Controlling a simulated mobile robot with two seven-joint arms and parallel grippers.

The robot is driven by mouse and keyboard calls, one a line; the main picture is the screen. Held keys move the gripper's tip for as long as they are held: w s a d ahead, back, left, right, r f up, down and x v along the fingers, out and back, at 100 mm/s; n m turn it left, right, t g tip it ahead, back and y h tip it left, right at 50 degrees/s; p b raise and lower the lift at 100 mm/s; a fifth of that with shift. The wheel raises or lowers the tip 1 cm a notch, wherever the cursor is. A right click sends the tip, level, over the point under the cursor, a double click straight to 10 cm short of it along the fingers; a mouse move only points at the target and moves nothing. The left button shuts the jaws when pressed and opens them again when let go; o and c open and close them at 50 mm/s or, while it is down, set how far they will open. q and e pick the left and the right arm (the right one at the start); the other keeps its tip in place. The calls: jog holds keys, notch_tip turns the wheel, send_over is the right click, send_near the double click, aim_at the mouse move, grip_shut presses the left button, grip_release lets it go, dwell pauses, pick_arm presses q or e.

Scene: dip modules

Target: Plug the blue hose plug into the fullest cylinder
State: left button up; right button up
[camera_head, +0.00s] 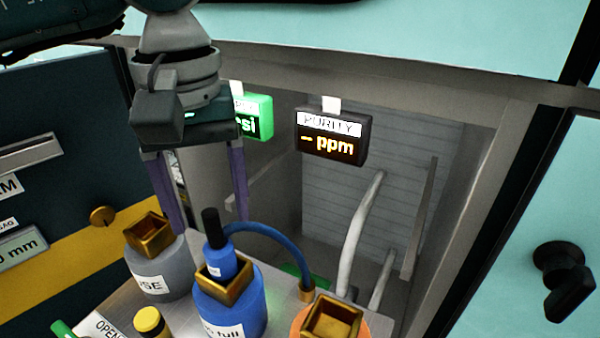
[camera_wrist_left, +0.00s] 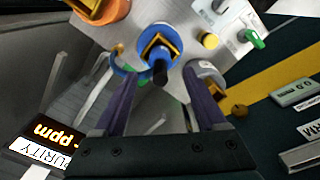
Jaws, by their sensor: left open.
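The blue hose plug (camera_head: 220,262) has a black top and a blue hose (camera_head: 270,237) curving right to a brass fitting. It stands upright at the square brass socket of the blue cylinder (camera_head: 232,312), whose label partly reads "full"; I cannot tell whether it is seated. A grey cylinder (camera_head: 160,275) and an orange cylinder (camera_head: 300,322) have similar sockets that look empty. My left gripper (camera_head: 211,222) is open, with its purple fingers either side of the plug's black top. In the left wrist view, the plug's black top (camera_wrist_left: 160,74) shows between the fingertips (camera_wrist_left: 162,75).
A green-lit psi display (camera_head: 252,117) and a purity display (camera_head: 333,135) hang behind. A yellow knob (camera_head: 150,322) stands on the panel in front. White pipes (camera_head: 360,225) rise at the right. A dark panel with a yellow band (camera_head: 60,245) lies left.

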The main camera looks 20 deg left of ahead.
aim_at(217, 245)
pick_arm(q)
notch_tip(217, 245, up, 6)
jog(key=shift+f, duration=0.1)
dwell(0.5)
